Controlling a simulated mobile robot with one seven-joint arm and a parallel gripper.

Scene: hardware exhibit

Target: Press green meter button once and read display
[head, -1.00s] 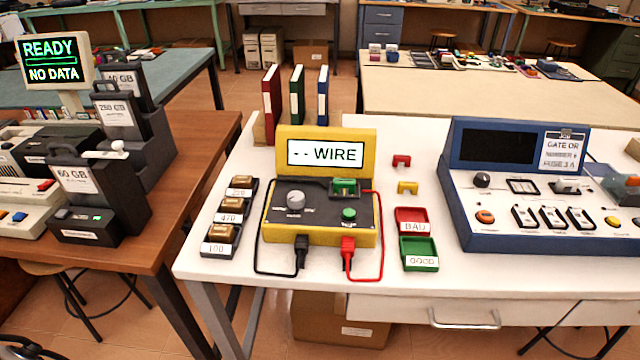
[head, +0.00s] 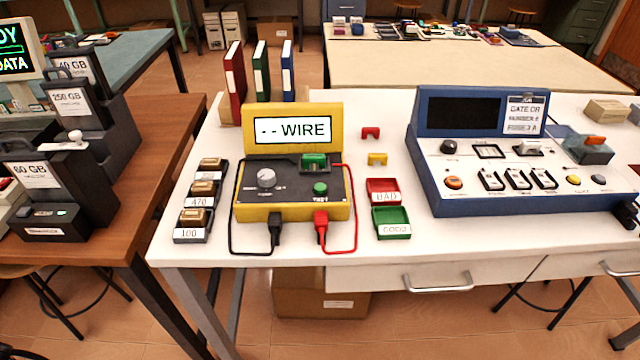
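The yellow meter (head: 292,190) stands on the white table, with a dark grey front panel. Its raised display (head: 293,130) is lit and reads "- - WIRE". The round green button (head: 320,188) is on the right of the panel, uncovered. A grey knob (head: 266,178) is to its left. A green block (head: 314,161) sits in a holder behind the button. A black plug (head: 275,228) and a red plug (head: 321,226) with looped leads are at the meter's front. My gripper cannot be made out in view, and nothing touches the button.
Labelled resistor trays (head: 193,223) stand left of the meter. A red BAD tray (head: 384,192) and a green GOOD tray (head: 391,222) lie to its right. A blue console (head: 480,203) stands farther right. Binders (head: 235,85) stand behind. A wooden table (head: 150,190) is at left.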

